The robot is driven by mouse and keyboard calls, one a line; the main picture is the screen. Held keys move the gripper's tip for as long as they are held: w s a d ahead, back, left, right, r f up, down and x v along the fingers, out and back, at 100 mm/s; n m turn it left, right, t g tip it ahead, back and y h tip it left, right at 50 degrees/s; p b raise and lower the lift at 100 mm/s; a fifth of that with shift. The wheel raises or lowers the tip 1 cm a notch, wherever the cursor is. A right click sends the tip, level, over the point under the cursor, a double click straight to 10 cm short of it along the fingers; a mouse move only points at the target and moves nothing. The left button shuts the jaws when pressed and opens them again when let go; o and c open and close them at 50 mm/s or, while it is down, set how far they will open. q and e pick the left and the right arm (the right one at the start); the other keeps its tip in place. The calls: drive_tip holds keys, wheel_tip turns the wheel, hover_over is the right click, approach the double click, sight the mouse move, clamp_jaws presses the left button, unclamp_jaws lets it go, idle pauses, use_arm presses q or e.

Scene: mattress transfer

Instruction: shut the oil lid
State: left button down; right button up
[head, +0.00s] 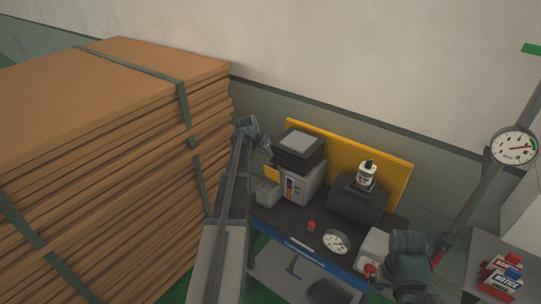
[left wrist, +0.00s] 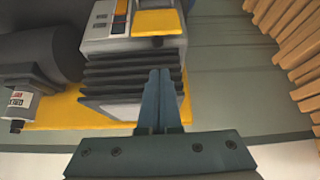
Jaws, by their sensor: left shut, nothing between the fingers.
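A grey machine (head: 296,182) with a black ribbed top (head: 299,148) stands on the workbench. A small yellow flap (head: 272,173) shows at its left side; it may be the oil lid, but I cannot be sure. In the left wrist view the yellow flap (left wrist: 158,22) lies beyond the black ribs (left wrist: 135,72). My left gripper (head: 266,146) is beside the machine's upper left; in the left wrist view its fingers (left wrist: 158,75) are together and empty, in front of the ribs. My right gripper (head: 408,250) is at the lower right, its fingers not discernible.
A dark cylinder (head: 355,200) with a white bottle (head: 366,176) stands right of the machine, before a yellow board (head: 388,165). A gauge (head: 336,241) and small red object (head: 311,225) lie on the bench. Stacked brown boards (head: 120,160) crowd the left.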

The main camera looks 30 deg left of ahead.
sight(278, 165)
use_arm(q)
drive_tip(key=b+x, duration=0.7)
drive_tip(key=x, duration=0.2)
drive_tip(key=shift+w+f, duration=0.15)
drive_tip(key=shift+f, duration=0.1)
drive_tip(key=shift+r, duration=0.1)
drive_tip(key=shift+s+b, duration=0.25)
drive_tip(key=shift+b, duration=0.1)
drive_tip(key=shift+s+t, duration=0.2)
drive_tip(key=shift+t, duration=0.2)
